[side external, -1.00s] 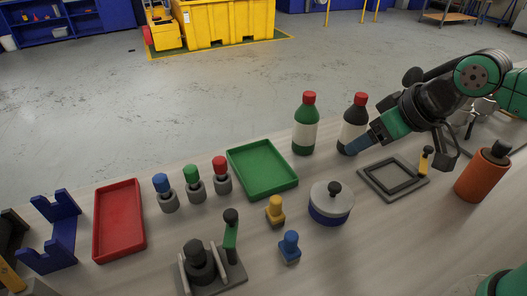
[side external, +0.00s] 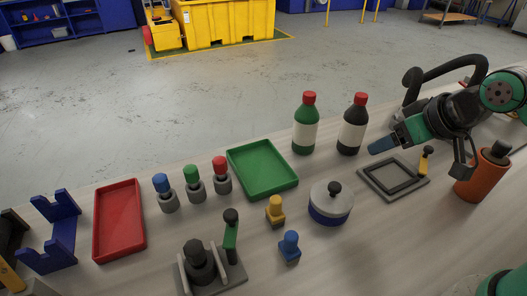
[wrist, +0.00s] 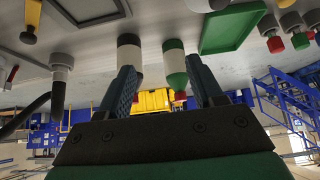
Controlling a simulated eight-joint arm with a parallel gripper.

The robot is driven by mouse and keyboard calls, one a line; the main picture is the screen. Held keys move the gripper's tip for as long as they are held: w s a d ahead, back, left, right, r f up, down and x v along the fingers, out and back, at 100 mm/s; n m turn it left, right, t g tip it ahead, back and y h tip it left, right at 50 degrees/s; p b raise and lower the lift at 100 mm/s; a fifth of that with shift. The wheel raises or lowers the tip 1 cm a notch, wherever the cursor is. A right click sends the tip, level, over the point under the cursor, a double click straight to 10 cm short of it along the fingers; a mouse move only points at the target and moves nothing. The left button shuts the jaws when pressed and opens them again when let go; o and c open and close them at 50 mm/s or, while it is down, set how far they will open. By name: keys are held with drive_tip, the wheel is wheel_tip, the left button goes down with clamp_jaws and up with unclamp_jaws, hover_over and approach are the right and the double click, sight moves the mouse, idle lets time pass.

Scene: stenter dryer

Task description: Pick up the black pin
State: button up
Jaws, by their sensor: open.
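A black pin (side external: 201,257) with a wide round body stands upright in a grey clamp fixture (side external: 234,278) at the front in the side view. The fixture has a green lever with a black knob. My gripper (side external: 376,148) is far off to the right and behind, above the table near the dark bottle (side external: 352,124). In the wrist view my gripper (wrist: 165,88) is open, with nothing held between its fingers. I cannot make out the black pin in the wrist view.
A green bottle (side external: 305,124) stands beside the dark one. A grey frame (side external: 377,189) lies below my gripper, with an orange cylinder (side external: 475,180) to its right. A lidded pot (side external: 331,208), yellow peg (side external: 275,213), blue peg (side external: 289,247) and green tray (side external: 282,188) stand between.

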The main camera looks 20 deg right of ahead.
drive_tip(key=shift+o, duration=0.8)
drive_tip(key=n+g+y, duration=0.2)
drive_tip(key=n+y, duration=0.3)
drive_tip(key=n, duration=0.4)
approach(197, 248)
drive_tip(key=x, duration=0.5)
drive_tip(key=shift+w, duration=0.3)
drive_tip(key=shift+s+a+f+g, duration=0.1)
drive_tip(key=shift+a+f+g, duration=0.1)
drive_tip(key=shift+a+g, duration=0.1)
drive_tip(key=shift+f, duration=0.2)
drive_tip(key=shift+x, duration=2.5)
